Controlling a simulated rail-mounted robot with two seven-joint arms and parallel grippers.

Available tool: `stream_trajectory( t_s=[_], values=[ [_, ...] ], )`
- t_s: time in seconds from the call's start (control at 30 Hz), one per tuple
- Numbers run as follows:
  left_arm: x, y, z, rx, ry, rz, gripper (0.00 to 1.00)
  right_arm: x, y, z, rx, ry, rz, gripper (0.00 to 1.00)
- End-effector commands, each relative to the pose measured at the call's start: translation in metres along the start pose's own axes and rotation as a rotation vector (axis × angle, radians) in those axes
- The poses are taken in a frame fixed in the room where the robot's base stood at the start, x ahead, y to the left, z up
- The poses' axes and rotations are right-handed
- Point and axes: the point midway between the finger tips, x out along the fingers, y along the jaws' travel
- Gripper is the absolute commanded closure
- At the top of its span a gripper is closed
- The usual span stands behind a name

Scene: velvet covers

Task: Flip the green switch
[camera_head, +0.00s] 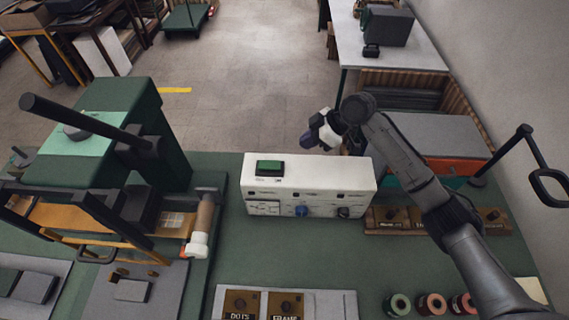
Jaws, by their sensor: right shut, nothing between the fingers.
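The green switch (270,167) is a small green rocker in a dark frame on the top left of a white control box (330,174). My right gripper (307,141) comes in from the right over the back of the box. Its dark fingers are shut and empty, and point left, to the right of the switch and behind it. It looks apart from the switch, though its exact height is hard to tell. My left gripper is not in view.
A green press (150,115) with dark levers stands at the left. Wooden blocks (385,215) and an orange-edged case (455,168) are right of the box. Several spools (432,304) and labelled blocks (286,304) lie in front. The green bench (335,250) is bare before the box.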

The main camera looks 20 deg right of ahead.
Motion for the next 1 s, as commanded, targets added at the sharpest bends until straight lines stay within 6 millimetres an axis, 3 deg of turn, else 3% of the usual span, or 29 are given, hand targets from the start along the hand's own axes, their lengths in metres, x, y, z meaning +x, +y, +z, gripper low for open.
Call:
stream_trajectory(
  t_s=[0.17,0.6,0.77,1.0],
  values=[
    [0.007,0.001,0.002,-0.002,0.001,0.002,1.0,-0.013,0.014,-0.006,-0.013,0.028,0.004,1.0],
    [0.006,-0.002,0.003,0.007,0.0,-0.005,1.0,-0.013,0.015,-0.007,-0.014,0.032,0.002,1.0],
    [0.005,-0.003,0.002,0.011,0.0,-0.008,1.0,0.002,0.015,-0.008,-0.014,0.032,0.001,1.0],
    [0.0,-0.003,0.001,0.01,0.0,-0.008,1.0,0.046,0.015,-0.01,-0.012,0.033,0.0,1.0]
  ],
)
